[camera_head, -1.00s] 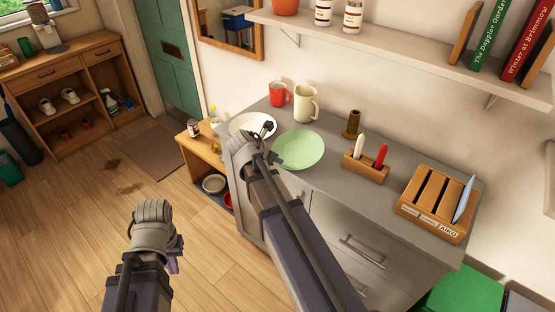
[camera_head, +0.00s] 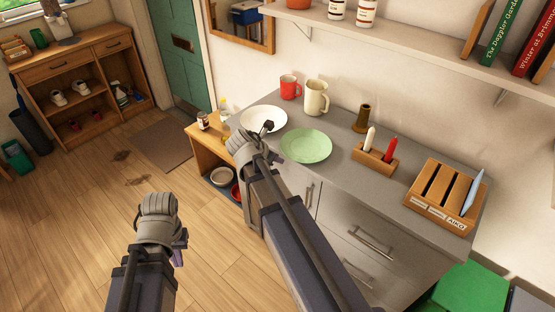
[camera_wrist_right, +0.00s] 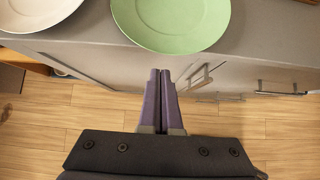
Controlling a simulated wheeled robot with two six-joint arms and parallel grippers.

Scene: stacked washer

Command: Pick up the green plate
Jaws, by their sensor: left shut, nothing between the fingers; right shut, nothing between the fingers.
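The green plate (camera_head: 306,146) lies flat on the grey counter (camera_head: 340,165), to the right of a white plate (camera_head: 264,119). In the right wrist view the green plate (camera_wrist_right: 172,20) is at the top, beyond the fingertips. My right gripper (camera_wrist_right: 160,75) is shut and empty, apart from the plate, pointing toward the counter's front edge.
Behind the plates stand a red mug (camera_head: 290,87) and a cream pitcher (camera_head: 316,98). To the right are a wooden holder (camera_head: 375,158) with a white and a red item, and a slotted wooden rack (camera_head: 445,195). A shelf (camera_head: 420,35) overhangs the back of the counter.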

